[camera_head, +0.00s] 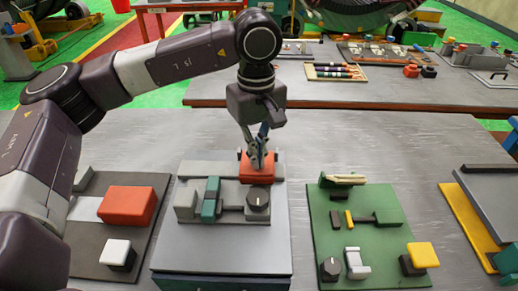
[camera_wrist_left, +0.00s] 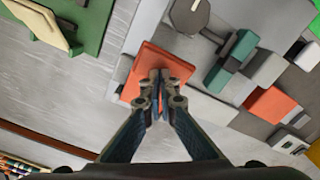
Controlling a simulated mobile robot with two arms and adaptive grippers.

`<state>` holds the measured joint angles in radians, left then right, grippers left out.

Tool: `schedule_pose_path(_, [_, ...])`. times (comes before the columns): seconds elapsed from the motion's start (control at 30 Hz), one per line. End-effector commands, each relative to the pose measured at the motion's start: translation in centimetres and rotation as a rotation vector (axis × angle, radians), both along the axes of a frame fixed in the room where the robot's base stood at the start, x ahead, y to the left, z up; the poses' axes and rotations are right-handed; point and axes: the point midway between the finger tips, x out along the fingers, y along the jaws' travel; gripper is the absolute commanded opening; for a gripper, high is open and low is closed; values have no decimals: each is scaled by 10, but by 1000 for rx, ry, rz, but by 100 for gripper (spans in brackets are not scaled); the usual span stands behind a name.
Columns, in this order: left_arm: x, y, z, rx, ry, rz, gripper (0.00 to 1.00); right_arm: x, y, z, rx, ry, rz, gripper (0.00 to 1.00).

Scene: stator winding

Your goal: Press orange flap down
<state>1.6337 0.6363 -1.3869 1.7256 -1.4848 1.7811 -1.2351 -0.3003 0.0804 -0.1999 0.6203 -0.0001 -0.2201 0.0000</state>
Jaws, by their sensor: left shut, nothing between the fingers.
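The orange flap (camera_head: 258,175) sits at the back of the grey middle panel (camera_head: 222,258). It also shows in the left wrist view (camera_wrist_left: 152,58), directly beyond my fingertips. My left gripper (camera_head: 258,160) comes down from above with its fingers closed together and nothing between them. In the left wrist view the closed fingertips (camera_wrist_left: 160,78) overlap the orange flap; whether they touch it or hover just above cannot be told. My right gripper is in neither view.
The middle panel also carries a teal lever (camera_head: 211,199) and a dark knob (camera_head: 258,199). A panel with a red-orange block (camera_head: 128,206) lies to the left. A green panel (camera_head: 375,260) lies to the right. Another bench (camera_head: 300,98) stands behind.

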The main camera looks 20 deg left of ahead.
Motion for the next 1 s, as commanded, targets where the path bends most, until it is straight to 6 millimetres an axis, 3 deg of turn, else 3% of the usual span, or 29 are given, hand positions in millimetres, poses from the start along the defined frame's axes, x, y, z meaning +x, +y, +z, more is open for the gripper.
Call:
schedule_pose_path(0.5, [-3,-1,-18,0,0,1,0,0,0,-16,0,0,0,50])
schedule_pose_path(1.0, [-3,-1,15,0,-1,0,0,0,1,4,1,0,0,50])
